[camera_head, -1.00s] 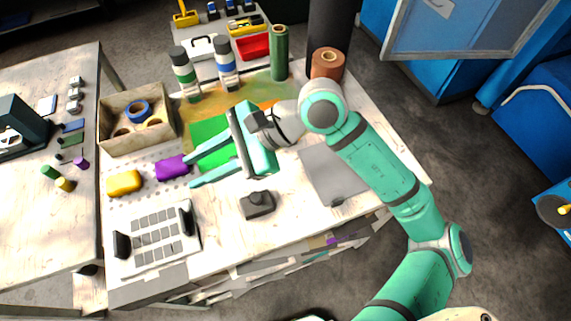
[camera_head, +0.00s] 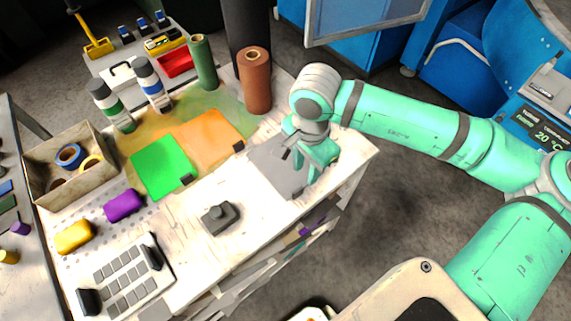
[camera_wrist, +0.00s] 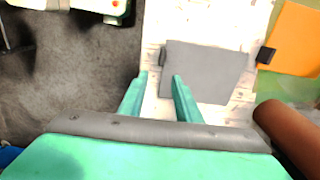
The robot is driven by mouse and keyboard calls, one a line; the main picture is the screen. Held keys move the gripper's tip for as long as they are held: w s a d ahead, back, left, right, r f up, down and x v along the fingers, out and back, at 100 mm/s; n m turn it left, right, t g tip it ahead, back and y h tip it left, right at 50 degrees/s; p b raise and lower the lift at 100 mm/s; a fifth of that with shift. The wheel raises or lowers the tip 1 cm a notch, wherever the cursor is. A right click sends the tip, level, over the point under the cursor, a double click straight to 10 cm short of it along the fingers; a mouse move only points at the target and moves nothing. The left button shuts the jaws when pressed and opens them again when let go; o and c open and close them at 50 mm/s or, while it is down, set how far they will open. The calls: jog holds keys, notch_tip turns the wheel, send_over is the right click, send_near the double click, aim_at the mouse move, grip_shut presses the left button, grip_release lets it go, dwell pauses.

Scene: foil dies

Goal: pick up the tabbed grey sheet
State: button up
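The grey sheet (camera_head: 271,174) lies flat near the right end of the workbench. It shows nearly whole in the wrist view (camera_wrist: 208,70), with a small darker grey tab (camera_wrist: 163,85) on its left edge. My gripper (camera_head: 312,170) is above the sheet's right edge in the head view and hides part of it. In the wrist view my gripper (camera_wrist: 160,77) is open, with the tab between its two fingers in the picture. Nothing is held. I cannot tell how high the fingertips are above the bench.
An orange sheet (camera_head: 208,138) and a green sheet (camera_head: 160,167), each with a dark tab, lie to the left. A copper roll (camera_head: 254,85) stands behind the grey sheet. A black device (camera_head: 219,218) sits in front. The bench's right edge is close to my gripper.

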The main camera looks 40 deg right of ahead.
aim_at(301, 187)
jog(key=shift+a+f, duration=0.15)
jog(key=shift+f, duration=1.8)
jog(key=shift+a+f, duration=0.15)
jog(key=shift+f, duration=1.8)
grip_shut()
